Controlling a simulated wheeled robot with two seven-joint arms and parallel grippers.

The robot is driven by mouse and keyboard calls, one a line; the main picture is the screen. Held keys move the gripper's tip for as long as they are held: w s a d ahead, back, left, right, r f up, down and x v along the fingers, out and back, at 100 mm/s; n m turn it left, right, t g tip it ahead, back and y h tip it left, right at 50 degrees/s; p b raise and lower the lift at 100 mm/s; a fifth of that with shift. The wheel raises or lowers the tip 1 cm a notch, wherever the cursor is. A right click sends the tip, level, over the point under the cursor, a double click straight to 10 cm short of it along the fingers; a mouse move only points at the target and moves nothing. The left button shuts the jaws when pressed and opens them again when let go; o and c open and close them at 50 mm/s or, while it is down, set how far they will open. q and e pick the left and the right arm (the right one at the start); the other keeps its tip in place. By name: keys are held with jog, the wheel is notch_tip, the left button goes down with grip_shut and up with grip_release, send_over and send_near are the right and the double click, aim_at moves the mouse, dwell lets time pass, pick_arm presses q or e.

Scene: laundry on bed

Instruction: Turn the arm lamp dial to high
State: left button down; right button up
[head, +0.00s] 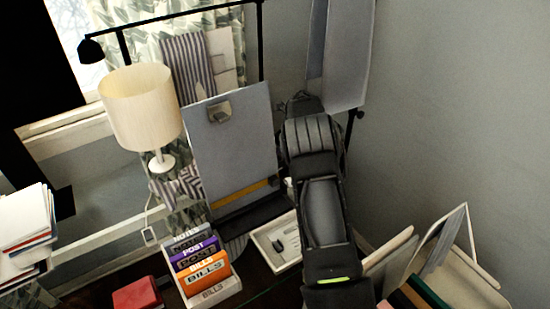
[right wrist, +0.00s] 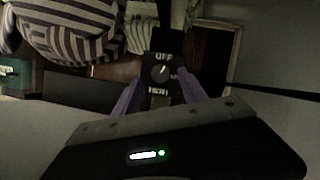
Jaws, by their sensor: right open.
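The black arm lamp shows in the head view with its small shade (head: 91,50) at the upper left and a thin bar running right to an upright post (head: 260,45). In the right wrist view, its dial (right wrist: 160,71) is a dark round knob with a light pointer mark angled up toward the OFF label. OFF is above the knob, and a label that seems to read HIGH is below it. My right gripper (right wrist: 160,78) is open, its two purple fingers on either side of the dial; contact cannot be told. In the head view my right arm hides the dial and gripper. My left gripper is not in view.
A cream table lamp (head: 140,105) stands left of a grey clipboard (head: 235,145). A letter rack (head: 215,293), a white tray (head: 262,240) and a red box (head: 137,294) lie in front. Upright folders (head: 440,240) stand right of my arm, near the grey wall.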

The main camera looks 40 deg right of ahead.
jog(key=v, duration=0.4)
jog(key=shift+s+r+b, duration=0.15)
jog(key=shift+r+b, duration=0.15)
jog(key=shift+r, duration=0.05)
jog(key=n, duration=0.1)
jog(key=d+n+y, duration=0.1)
jog(key=n, duration=0.2)
jog(key=shift+w+d+n+g+y+p, duration=0.15)
jog(key=shift+w+n+g+y+p, duration=0.15)
jog(key=shift+g, duration=0.1)
jog(key=shift+f, duration=0.15)
